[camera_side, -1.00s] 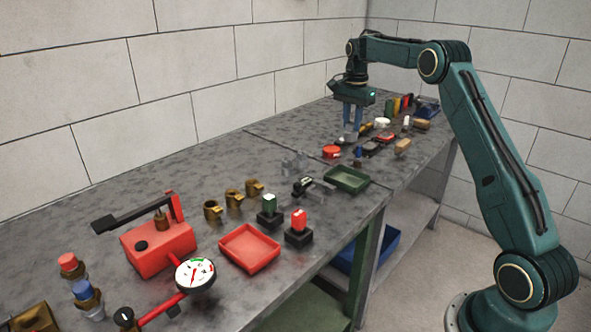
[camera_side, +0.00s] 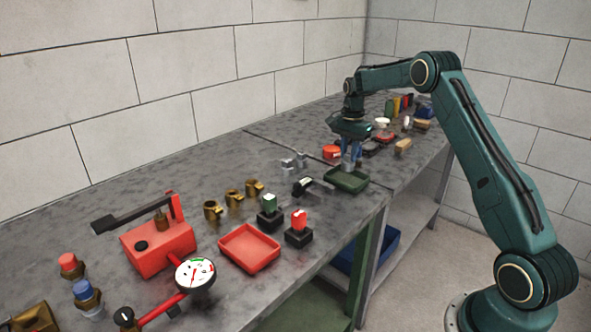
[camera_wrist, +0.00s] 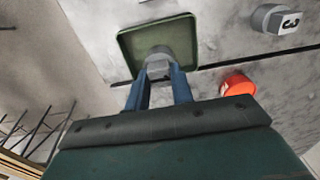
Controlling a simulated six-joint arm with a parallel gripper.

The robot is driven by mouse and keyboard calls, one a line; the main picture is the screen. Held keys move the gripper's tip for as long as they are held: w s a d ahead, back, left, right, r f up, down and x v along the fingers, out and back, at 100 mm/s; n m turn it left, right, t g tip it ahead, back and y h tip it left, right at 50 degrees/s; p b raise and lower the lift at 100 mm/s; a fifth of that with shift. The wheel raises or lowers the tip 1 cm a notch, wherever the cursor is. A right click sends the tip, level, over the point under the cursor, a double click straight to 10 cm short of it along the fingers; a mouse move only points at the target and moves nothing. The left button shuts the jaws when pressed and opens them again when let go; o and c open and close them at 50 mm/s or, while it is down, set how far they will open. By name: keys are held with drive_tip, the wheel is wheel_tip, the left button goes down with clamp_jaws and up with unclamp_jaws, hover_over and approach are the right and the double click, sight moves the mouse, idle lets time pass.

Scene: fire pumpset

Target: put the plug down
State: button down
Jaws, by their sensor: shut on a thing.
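My gripper (camera_side: 351,164) is over the green tray (camera_side: 346,189) near the bench's front edge. Its blue fingers point down. In the wrist view my gripper (camera_wrist: 159,76) is shut on a grey plug (camera_wrist: 158,55). The plug shows against the floor of the green tray (camera_wrist: 123,45), inside its rim. In the side view the fingers mostly hide the plug. I cannot tell whether the plug touches the tray floor.
A red round item (camera_side: 331,152) stands just behind the tray. A red tray (camera_side: 249,249) sits farther forward, and a blue bin (camera_side: 372,249) is below.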

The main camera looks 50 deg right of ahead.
sight(348, 164)
drive_tip(key=shift+f, duration=2.15)
drive_tip(key=shift+f, duration=0.15)
drive_tip(key=c, duration=1.2)
unclamp_jaws()
wheel_tip(348, 164, up, 12)
drive_tip(key=shift+f, duration=0.1)
drive_tip(key=shift+r, duration=0.25)
